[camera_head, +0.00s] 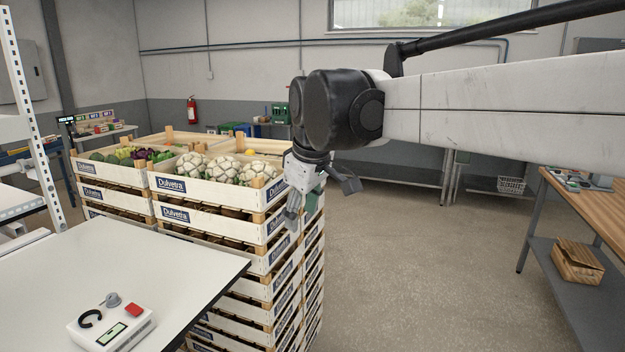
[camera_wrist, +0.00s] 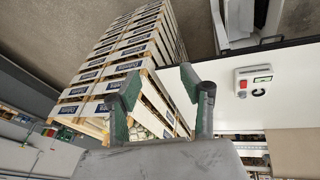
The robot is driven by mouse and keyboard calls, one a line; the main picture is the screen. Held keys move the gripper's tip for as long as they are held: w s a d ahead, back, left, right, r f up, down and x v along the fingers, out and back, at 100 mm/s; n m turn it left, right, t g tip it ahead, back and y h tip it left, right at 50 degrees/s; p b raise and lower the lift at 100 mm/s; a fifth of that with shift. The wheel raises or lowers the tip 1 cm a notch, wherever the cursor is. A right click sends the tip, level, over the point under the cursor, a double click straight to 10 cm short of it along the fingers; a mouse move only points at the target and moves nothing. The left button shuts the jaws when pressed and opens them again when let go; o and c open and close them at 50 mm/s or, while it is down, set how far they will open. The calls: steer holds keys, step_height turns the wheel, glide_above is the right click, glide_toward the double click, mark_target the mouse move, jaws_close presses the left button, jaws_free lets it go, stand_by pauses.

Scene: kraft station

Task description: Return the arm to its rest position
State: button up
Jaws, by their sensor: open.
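My gripper (camera_head: 322,202) hangs at the end of my arm in the head view, in front of the right side of the stacked crates (camera_head: 222,193). Its fingers are spread apart and nothing is between them. In the wrist view my gripper (camera_wrist: 160,92) also shows with two fingers apart and empty, with the crate stack (camera_wrist: 130,62) beyond them. The head view does not show clearly whether the gripper touches the crates. My arm reaches in from the right edge of the head view.
Top crates hold cauliflowers (camera_head: 222,170) and other vegetables. A white table (camera_head: 190,265) with a control box (camera_head: 110,322) stands at front left; the box (camera_wrist: 254,80) shows in the wrist view. A wooden-topped bench (camera_head: 590,206) stands at right. The floor (camera_head: 420,270) between is clear.

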steer(key=s+d+f+m+t, duration=0.1)
steer(key=s+d+f+m, duration=0.4)
steer(key=s+d+f, duration=0.3)
steer(key=s+d+f+m+t+h+b, duration=0.1)
steer(key=s+d+f+m, duration=0.5)
steer(key=s+d, duration=0.8)
steer(key=shift+s+f+t+h, duration=0.3)
steer(key=shift+s+f+t, duration=0.25)
steer(key=shift+f, duration=0.4)
